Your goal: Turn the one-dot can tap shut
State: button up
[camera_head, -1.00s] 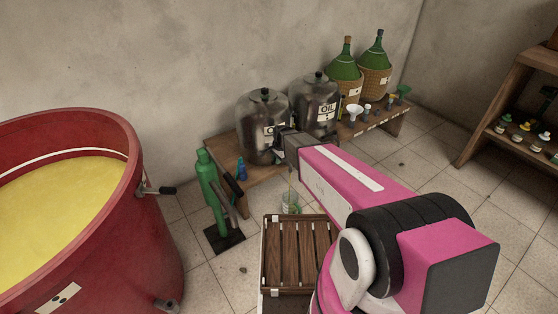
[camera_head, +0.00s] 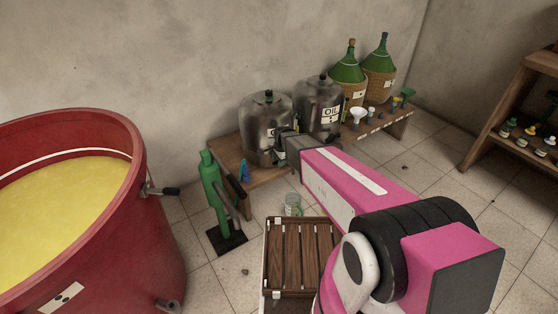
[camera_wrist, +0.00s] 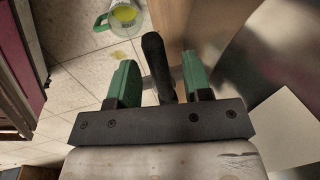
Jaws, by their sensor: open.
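Two dark metal oil cans stand on a low wooden bench, a left can (camera_head: 266,118) and a right can (camera_head: 323,96). A shiny metal can wall fills the right of the wrist view.
A glass jug (camera_head: 292,203) stands on the floor below; the wrist view shows yellow liquid in it and a small yellow spill (camera_wrist: 119,54) beside it. A slatted crate (camera_head: 296,262), a green corking tool (camera_head: 212,190) and a red vat (camera_head: 140,180) stand nearby.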

notch_tip(320, 180, up, 11)
jog(key=s+d, duration=0.1)
jog(key=shift+s+f, duration=0.2)
jog(key=shift+s, duration=0.2)
jog(key=shift+d, duration=0.15)
jog(key=s+d+r+n+g, duration=0.1)
jog(key=s+d+r+n, duration=0.1)
jog(key=s+d+n, duration=0.3)
jog(key=s+d+r+n+h, duration=0.1)
jog(key=s+d+n, duration=0.5)
jog(key=s+d, duration=0.8)
jog(key=shift+r+g, duration=0.4)
jog(key=shift+r, duration=0.45)
